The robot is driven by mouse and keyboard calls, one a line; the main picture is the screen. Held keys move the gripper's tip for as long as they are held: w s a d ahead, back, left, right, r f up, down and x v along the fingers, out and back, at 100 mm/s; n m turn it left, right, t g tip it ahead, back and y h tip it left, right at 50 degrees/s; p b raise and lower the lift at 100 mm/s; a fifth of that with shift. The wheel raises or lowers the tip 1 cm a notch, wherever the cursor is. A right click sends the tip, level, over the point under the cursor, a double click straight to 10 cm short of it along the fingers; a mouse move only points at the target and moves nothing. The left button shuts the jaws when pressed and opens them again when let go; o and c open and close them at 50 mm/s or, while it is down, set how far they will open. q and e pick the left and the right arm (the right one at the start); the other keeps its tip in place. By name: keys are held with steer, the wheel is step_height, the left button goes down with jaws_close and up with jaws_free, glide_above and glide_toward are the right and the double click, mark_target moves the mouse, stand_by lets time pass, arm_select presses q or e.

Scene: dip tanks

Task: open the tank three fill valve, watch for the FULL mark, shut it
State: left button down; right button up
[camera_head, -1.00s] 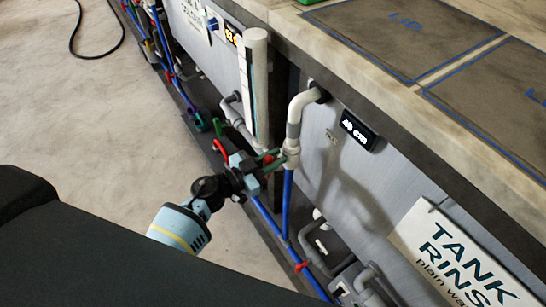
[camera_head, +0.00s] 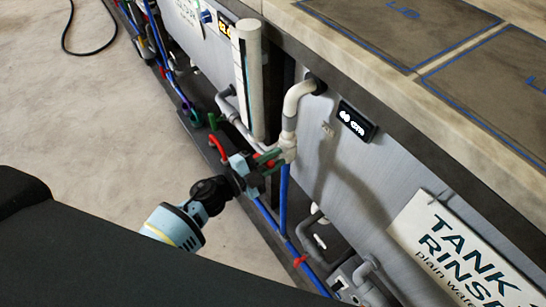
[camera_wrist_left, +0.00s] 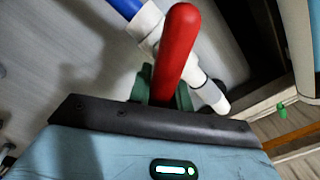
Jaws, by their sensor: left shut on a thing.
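The fill valve (camera_head: 287,150) sits on a pale pipe (camera_head: 291,108) that comes out of a grey tank front (camera_head: 335,185); a blue pipe runs down from it. My left gripper (camera_head: 266,160) is at this valve with its green fingers shut on a red lever. The lever (camera_wrist_left: 177,55) fills the middle of the left wrist view, between the green fingers. A small display (camera_head: 356,122) on the tank front seems to read about 60 cm. I cannot make out a FULL mark. My right gripper is not in view.
A white sign (camera_head: 465,250) reads TANK, RINSE, plain water; its number is cut off. A pale upright tube (camera_head: 250,80) with a scale strip stands left of the valve. More pipes run along the tank foot.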

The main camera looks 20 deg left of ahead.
arm_select(q)
steer(key=m, duration=0.2)
steer(key=f+m+b, duration=0.1)
steer(key=m, duration=0.1)
steer(key=shift+s+d+b, duration=0.15)
steer(key=shift+b, duration=0.15)
steer(key=shift+f+m+b, duration=0.25)
steer(key=shift+m+b, duration=0.2)
steer(key=shift+m, duration=0.75)
steer(key=c, duration=1.3)
jaws_free()
steer(key=shift+b+v, duration=0.3)
steer(key=shift+v, duration=3.6)
